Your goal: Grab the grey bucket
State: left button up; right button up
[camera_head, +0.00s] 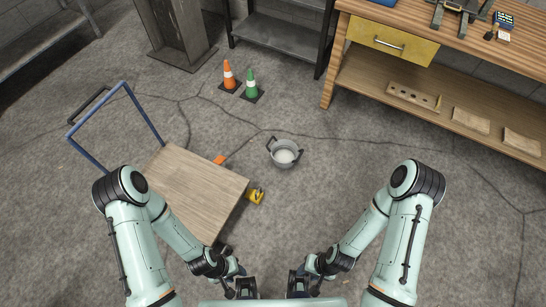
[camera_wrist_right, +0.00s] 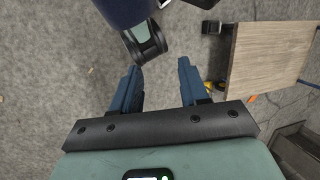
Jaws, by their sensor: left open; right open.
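The grey bucket (camera_head: 285,153) stands upright on the concrete floor, near the middle of the head view, with dark handles at its rim and a pale inside. My left gripper (camera_head: 238,288) and my right gripper (camera_head: 305,287) are low in the head view, close to my body and well short of the bucket. In the right wrist view my right gripper (camera_wrist_right: 162,88) has its two blue fingers apart with only bare floor between them. My left gripper is small in the head view, open and apart from the bucket. The bucket does not show in the right wrist view.
A flat trolley (camera_head: 195,190) with a blue push bar stands left of the bucket; a yellow item (camera_head: 256,196) lies beside it. An orange cone (camera_head: 228,77) and a green cone (camera_head: 251,86) stand behind. A wooden workbench (camera_head: 460,55) is at the back right. Floor right of the bucket is clear.

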aim_at(284, 152)
jog(key=z, duration=0.15)
jog(key=i+u, duration=0.1)
jog(key=u, duration=1.25)
jog(key=l+u, duration=0.85)
jog(key=u, duration=0.25)
jog(key=l+u, duration=0.2)
jog(key=l, duration=0.15)
jog(key=k+l+u, duration=0.2)
jog(key=l, duration=0.15)
jog(key=l+u, duration=0.15)
jog(key=l, duration=0.15)
jog(key=k+l, duration=0.15)
jog(key=l, duration=0.2)
jog(key=k+l+u, duration=0.1)
jog(key=l, duration=0.3)
jog(key=k+l, duration=0.15)
jog(key=l, duration=0.2)
jog(key=k+l, duration=0.15)
jog(key=l, duration=0.2)
jog(key=k+l+u, duration=0.1)
jog(key=l, duration=0.25)
jog(key=k, duration=0.05)
